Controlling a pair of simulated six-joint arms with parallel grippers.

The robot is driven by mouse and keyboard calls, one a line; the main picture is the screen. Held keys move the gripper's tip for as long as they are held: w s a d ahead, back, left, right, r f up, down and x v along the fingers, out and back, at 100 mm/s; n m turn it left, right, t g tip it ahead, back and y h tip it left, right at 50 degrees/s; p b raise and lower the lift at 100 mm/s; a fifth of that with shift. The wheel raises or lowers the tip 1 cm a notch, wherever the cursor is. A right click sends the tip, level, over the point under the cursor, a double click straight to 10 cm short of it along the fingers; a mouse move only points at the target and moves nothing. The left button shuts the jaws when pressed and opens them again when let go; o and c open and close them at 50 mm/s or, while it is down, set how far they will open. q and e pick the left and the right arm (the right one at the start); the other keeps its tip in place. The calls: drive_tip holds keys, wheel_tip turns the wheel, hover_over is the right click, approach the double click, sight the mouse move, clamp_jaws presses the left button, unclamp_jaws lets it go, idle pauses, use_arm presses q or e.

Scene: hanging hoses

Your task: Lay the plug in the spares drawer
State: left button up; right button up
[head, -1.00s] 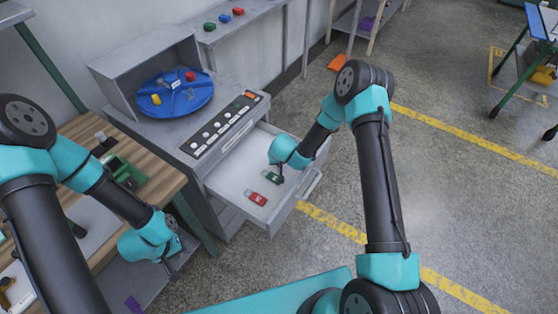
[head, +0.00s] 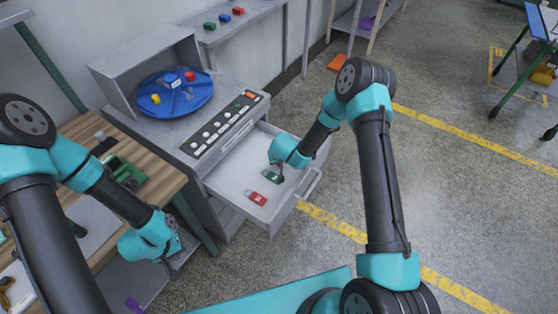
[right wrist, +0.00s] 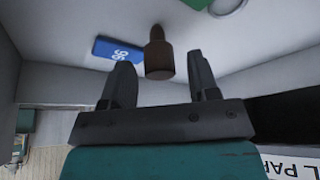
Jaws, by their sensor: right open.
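The spares drawer (head: 227,183) is pulled open below the grey cabinet. My right gripper (head: 281,178) reaches down into its right part; the head view hides its fingers' detail. In the right wrist view my right gripper (right wrist: 160,80) is open. A brown, stepped cylinder (right wrist: 158,55), which looks like the plug, is between and just beyond the fingertips, with a gap on both sides. It seems to lie on the pale drawer floor. The plug cannot be made out in the head view. My left gripper (head: 173,250) hangs beside the bench; its jaws are unclear.
A red tag (head: 256,198) and a green tag (head: 271,177) lie in the drawer. A blue tag (right wrist: 118,50) lies left of the plug in the wrist view. A blue turntable (head: 178,100) with small pieces stands on the cabinet. The wooden bench (head: 152,188) is at left.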

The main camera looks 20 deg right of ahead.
drive_tip(key=v, duration=1.1)
drive_tip(key=shift+r, duration=0.2)
drive_tip(key=shift+d, duration=0.1)
